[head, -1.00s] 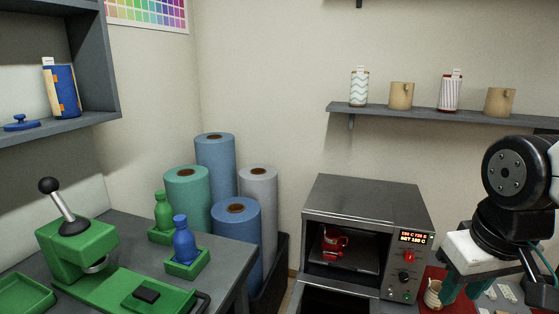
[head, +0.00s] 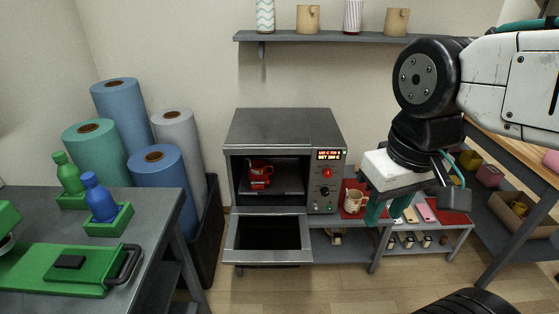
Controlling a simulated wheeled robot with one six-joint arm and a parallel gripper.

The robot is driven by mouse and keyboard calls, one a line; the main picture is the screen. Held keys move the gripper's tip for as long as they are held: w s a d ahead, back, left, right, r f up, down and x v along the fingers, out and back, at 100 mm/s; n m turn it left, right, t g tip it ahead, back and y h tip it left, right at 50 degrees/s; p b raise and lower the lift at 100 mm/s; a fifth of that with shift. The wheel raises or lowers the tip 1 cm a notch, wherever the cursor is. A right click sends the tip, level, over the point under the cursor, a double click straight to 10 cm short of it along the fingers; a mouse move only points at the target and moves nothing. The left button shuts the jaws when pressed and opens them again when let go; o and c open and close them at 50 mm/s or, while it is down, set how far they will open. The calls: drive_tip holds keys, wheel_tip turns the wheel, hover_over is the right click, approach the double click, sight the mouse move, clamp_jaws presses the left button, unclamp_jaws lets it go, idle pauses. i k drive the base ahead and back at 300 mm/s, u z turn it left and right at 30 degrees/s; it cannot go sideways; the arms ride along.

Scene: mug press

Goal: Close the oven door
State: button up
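The grey oven (head: 284,132) stands on a low table with its front facing me. Its door (head: 268,240) is open, folded down in front of the oven mouth. A red mug (head: 260,174) sits inside on the oven floor. My gripper (head: 387,212) hangs to the right of the oven, pointing down, apart from the door. Its teal fingers show below a white body. The fingers appear spread, with nothing seen between them.
A beige mug (head: 353,200) stands on a red mat just right of the oven. A low grey table (head: 434,222) with small items extends right. A workbench with a green press (head: 75,262) is at left. A dark bin (head: 211,232) holds large rolls. The floor in front is clear.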

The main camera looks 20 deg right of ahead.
sight(268, 238)
drive_tip(key=u, duration=2.05)
drive_tip(key=k, duration=0.7)
drive_tip(key=z, duration=1.45)
